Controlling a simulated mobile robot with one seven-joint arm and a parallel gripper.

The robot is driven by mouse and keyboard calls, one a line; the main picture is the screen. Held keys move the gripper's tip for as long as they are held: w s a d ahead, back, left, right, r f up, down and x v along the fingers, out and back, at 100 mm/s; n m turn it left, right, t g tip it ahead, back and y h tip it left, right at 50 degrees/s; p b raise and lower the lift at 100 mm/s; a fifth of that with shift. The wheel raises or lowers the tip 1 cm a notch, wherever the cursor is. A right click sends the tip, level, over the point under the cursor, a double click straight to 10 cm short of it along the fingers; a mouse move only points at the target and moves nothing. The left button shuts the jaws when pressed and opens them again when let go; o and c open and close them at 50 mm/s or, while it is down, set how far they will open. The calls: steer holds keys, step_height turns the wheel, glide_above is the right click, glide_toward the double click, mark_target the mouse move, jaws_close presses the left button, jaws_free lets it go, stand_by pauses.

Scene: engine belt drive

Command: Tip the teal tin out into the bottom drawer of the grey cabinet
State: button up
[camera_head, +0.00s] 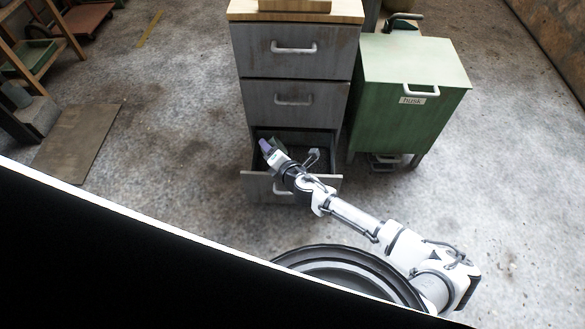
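The grey cabinet (240,100) stands at the top middle. Its bottom drawer (256,186) is pulled open towards me, and the two drawers above it are shut. My arm reaches from the lower right to the drawer, with my gripper (268,148) over its left part. A small purple piece and some dull green show at the gripper's end, too small to tell apart. I cannot make out the teal tin for certain, or whether the fingers hold anything. A small grey-blue thing (313,155) shows at the drawer's right side. My wrist hides part of the drawer's inside.
A green bin (400,120) labelled "husk" stands close to the cabinet's right side. A wooden board (295,5) lies on the cabinet top. A flat brown panel (78,142) and wooden shelving (45,65) are at the left. The floor left of the cabinet is clear.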

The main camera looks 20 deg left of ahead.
steer(key=shift+f+m, duration=0.15)
steer(key=shift+m, duration=0.15)
steer(key=shift+w+d+r+m+g+y, duration=0.2)
steer(key=shift+r+m+g+y, duration=0.2)
steer(key=shift+m, duration=0.2)
stand_by(1.1)
steer(key=shift+w+d+r+m+y+p, duration=0.2)
steer(key=shift+w+d+m+y+p, duration=0.2)
steer(key=shift+w+d+m, duration=0.15)
stand_by(0.8)
steer(key=shift+w+d+f+m+g+b, duration=0.1)
steer(key=shift+f+m+g+b, duration=0.2)
steer(key=shift+f+m+b, duration=0.3)
stand_by(0.7)
steer(key=shift+w+d+r+m+y+p, duration=0.15)
steer(key=shift+r+m+y+p, duration=0.15)
steer(key=shift+m+y, duration=0.25)
stand_by(0.5)
